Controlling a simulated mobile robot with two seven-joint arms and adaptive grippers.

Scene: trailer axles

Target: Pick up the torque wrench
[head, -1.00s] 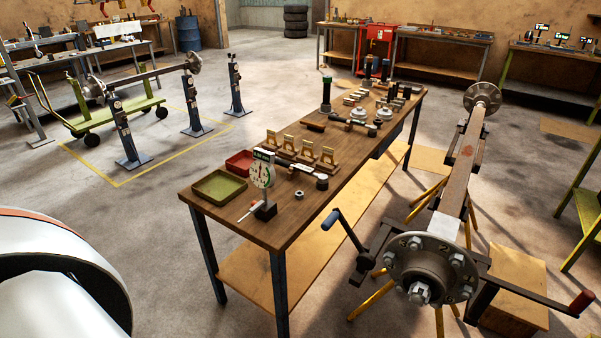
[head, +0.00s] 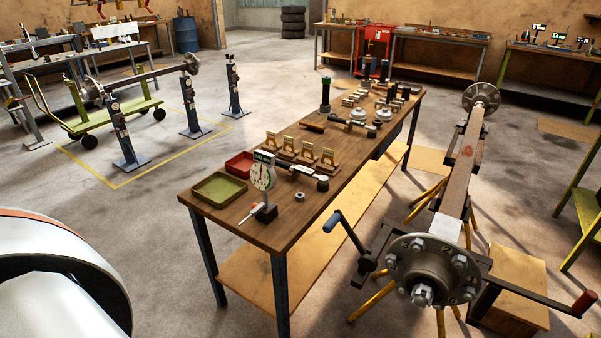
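A long wooden-topped workbench (head: 345,160) stands in the middle of the head view. A slim metal tool (head: 305,171) lies on it near the dial gauge, beside the wooden blocks; it may be the torque wrench, but it is too small to be sure. Another long dark tool (head: 348,123) lies farther back on the bench. Neither of my grippers is in view, so I cannot see what they hold.
A green tray (head: 219,187), a red tray (head: 240,163) and a dial gauge (head: 263,175) occupy the bench's near end. An axle (head: 462,180) with a bolted hub (head: 427,270) and crank handles stands close on the right.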

